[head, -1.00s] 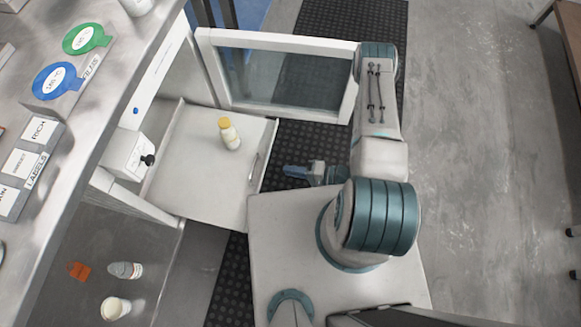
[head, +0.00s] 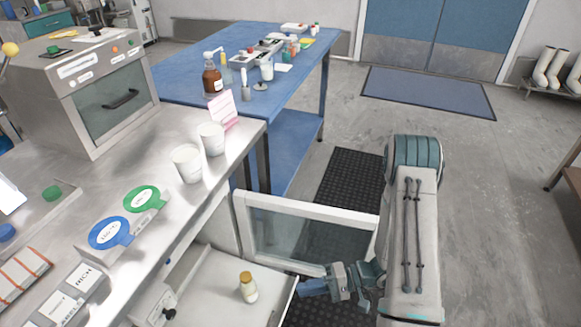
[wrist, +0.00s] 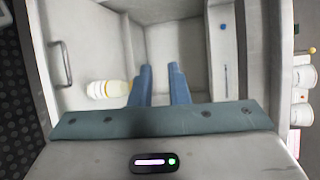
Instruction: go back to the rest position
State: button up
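My gripper (head: 312,287) is beside the right edge of the pulled-out white tray (head: 215,290) in the head view. In the wrist view its two blue fingers (wrist: 162,72) stand apart with nothing between them. My arm rises at the right of the head view.
An open glass door with a white frame (head: 310,233) is close behind my gripper. The steel counter (head: 150,165) on the left holds two white cups, labels and a grey oven (head: 105,95). A blue table (head: 175,75) stands farther back.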

jog(key=s+d+r+t+h+p, duration=0.1)
jog(key=r+h+p, duration=0.4)
jog(key=r, duration=1)
jog(key=s+d+r+t+h+p, duration=0.2)
jog(key=d+r+h+p, duration=0.3)
jog(key=r, duration=1)
jog(key=s+d+r+t+h+p, duration=0.1)
jog(key=s+d+r+h+p, duration=0.2)
jog(key=r, duration=1.2)
jog(key=shift+s+d+t+h+p, duration=0.2)
jog(key=shift+d+t+h+p, duration=0.3)
jog(key=shift+h+p, duration=0.55)
